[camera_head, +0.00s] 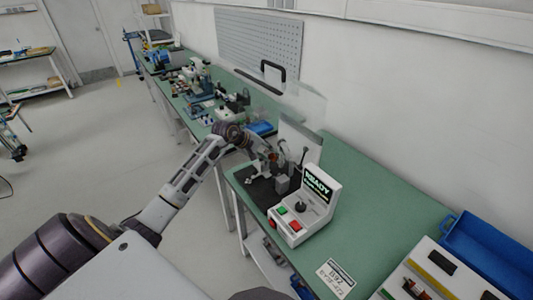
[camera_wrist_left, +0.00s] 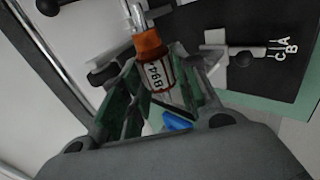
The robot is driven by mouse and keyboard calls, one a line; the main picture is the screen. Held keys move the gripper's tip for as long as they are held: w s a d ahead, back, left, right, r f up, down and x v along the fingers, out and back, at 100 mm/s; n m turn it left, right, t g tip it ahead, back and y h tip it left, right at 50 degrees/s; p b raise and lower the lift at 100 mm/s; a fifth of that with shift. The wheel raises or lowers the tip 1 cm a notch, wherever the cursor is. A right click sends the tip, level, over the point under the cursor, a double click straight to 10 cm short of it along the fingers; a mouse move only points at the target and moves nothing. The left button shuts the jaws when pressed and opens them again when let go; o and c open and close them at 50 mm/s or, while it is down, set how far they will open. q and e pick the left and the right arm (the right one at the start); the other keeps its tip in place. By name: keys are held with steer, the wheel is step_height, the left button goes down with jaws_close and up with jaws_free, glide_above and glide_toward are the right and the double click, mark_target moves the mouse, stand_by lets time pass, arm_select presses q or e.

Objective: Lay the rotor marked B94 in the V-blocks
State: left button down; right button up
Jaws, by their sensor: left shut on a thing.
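My left gripper (camera_head: 268,154) is over the test station on the green bench. In the left wrist view, the left gripper (camera_wrist_left: 158,90) is shut on a rotor (camera_wrist_left: 150,46) with orange windings, a bright shaft and a white label reading B94. The rotor is above the station, its shaft pointing away from the gripper. The station has a dark base plate (camera_head: 262,190), which also shows in the wrist view (camera_wrist_left: 262,72) with letters A, B and C. I cannot clearly make out the V-blocks among the small grey parts there. My right gripper is not in view.
A white control box (camera_head: 296,222) with a READY screen and red and green buttons stands beside the plate. A printed card (camera_head: 335,279) lies nearer. A white tray (camera_head: 449,262) with parts and a blue bin (camera_head: 486,243) are at right. Bare bench (camera_head: 375,195) lies between.

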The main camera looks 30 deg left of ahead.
arm_select(q)
steer(key=shift+w, duration=0.1)
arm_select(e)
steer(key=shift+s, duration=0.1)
arm_select(q)
steer(key=shift+r, duration=0.1)
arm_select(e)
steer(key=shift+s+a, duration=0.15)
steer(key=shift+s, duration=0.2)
arm_select(q)
steer(key=shift+f, duration=0.3)
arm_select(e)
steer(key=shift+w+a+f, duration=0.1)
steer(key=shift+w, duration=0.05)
